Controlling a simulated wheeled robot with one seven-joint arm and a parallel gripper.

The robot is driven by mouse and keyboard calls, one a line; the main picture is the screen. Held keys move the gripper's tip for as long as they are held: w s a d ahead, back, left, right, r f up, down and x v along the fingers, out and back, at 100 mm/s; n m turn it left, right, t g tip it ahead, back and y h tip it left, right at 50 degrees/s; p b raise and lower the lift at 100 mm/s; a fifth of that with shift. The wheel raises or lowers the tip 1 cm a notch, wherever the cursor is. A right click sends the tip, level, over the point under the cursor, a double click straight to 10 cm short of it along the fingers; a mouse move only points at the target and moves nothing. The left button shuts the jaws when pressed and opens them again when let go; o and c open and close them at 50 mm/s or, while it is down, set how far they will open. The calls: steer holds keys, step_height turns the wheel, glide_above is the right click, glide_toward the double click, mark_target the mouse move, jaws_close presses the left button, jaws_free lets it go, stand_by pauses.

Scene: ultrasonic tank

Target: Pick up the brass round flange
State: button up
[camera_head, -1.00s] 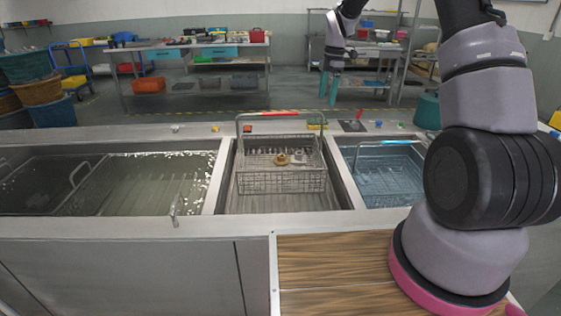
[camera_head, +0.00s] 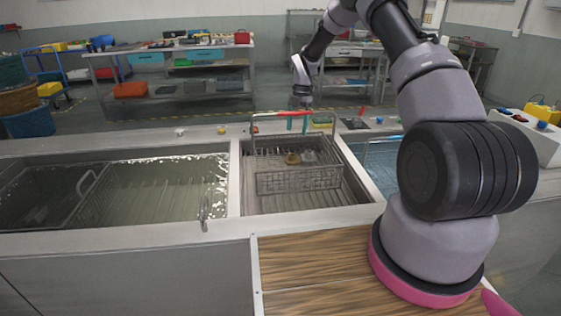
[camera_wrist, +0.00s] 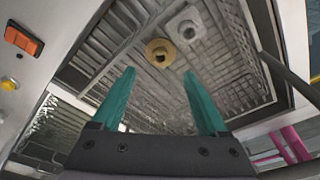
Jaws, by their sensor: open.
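The brass round flange (camera_head: 292,159) lies in the wire basket (camera_head: 299,181) in the middle tank. In the wrist view the flange (camera_wrist: 160,43) shows its yellow rim and dark centre hole, just beyond my fingertips. My gripper (camera_head: 298,122) is above the far edge of the tank, by the basket's raised handle. In the wrist view my gripper (camera_wrist: 159,74) has its two teal fingers spread apart, with nothing between them. The flange is apart from the fingers.
The basket handle (camera_head: 294,114) stands up near my fingers. A liquid-filled tank (camera_head: 145,190) is at left. A blue tank (camera_head: 377,163) is at right, partly hidden by my arm.

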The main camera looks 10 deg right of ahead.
glide_above(292, 155)
steer(key=w, duration=0.2)
steer(key=f, duration=0.5)
steer(key=shift+s+d+f, duration=0.1)
steer(key=shift+s+d, duration=0.05)
steer(key=shift+d, duration=0.2)
steer(key=f, duration=0.2)
steer(key=s+f, duration=0.1)
steer(key=f, duration=0.2)
steer(key=shift+s+a+f, duration=0.2)
steer(key=shift+f, duration=0.05)
jaws_close()
